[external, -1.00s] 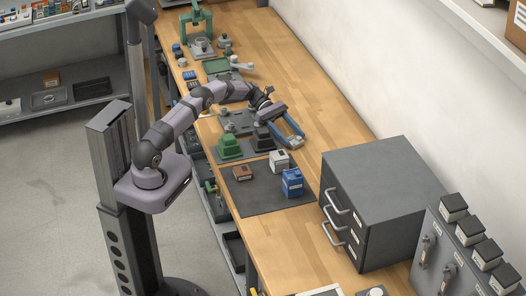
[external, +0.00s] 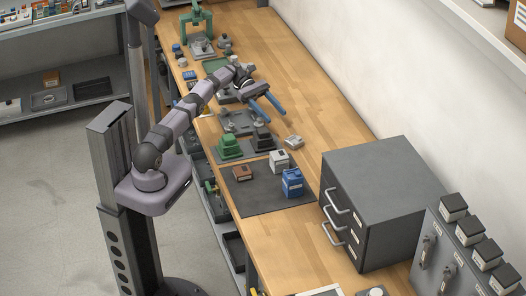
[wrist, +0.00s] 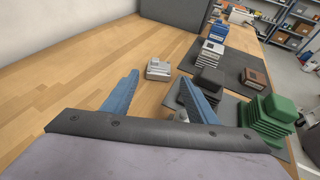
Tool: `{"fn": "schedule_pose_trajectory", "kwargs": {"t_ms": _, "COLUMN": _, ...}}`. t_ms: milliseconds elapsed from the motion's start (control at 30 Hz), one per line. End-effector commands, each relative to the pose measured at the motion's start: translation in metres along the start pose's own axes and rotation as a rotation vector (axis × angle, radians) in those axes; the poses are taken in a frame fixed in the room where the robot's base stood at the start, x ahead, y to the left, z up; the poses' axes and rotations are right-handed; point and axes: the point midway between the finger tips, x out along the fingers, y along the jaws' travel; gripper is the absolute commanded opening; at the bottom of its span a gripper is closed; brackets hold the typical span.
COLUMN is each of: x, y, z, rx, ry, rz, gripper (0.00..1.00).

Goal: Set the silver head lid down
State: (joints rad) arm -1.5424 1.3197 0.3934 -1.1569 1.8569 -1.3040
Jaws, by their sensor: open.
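The silver head lid (external: 294,142) sits on the bare wood of the bench, to the right of the dark mats. In the wrist view the silver head lid (wrist: 158,70) lies flat, ahead of my fingertips and clear of them. My gripper (external: 271,110) has two blue fingers, spread apart with nothing between them. It is up and to the left of the lid in the external view. The fingers of my gripper (wrist: 159,79) also show in the wrist view.
A black stepped block (external: 262,140) and a green one (external: 229,147) stand left of the lid. A white block (external: 279,161), a brown block (external: 243,173) and a blue block (external: 292,183) stand on the dark mat (external: 250,200). A grey drawer cabinet (external: 375,190) stands to the right. Bare wood lies beyond the lid.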

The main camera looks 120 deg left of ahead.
Motion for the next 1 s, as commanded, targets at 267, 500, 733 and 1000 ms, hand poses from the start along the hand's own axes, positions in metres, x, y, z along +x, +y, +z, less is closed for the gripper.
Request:
{"fn": "schedule_pose_trajectory", "kwargs": {"t_ms": 267, "x": -0.005, "y": -0.001, "z": 0.0, "rx": 0.0, "ry": 0.001, "rz": 0.0, "gripper": 0.53}}
{"fn": "schedule_pose_trajectory", "kwargs": {"t_ms": 500, "x": -0.005, "y": -0.001, "z": 0.0, "rx": 0.0, "ry": 0.001, "rz": 0.0, "gripper": 0.53}}
{"fn": "schedule_pose_trajectory", "kwargs": {"t_ms": 733, "x": -0.002, "y": 0.0, "z": 0.002, "rx": 0.004, "ry": 0.006, "rz": -0.002, "gripper": 0.53}}
{"fn": "schedule_pose_trajectory", "kwargs": {"t_ms": 1000, "x": 0.059, "y": 0.007, "z": 0.034, "rx": 0.077, "ry": 0.138, "rz": -0.041, "gripper": 0.53}}
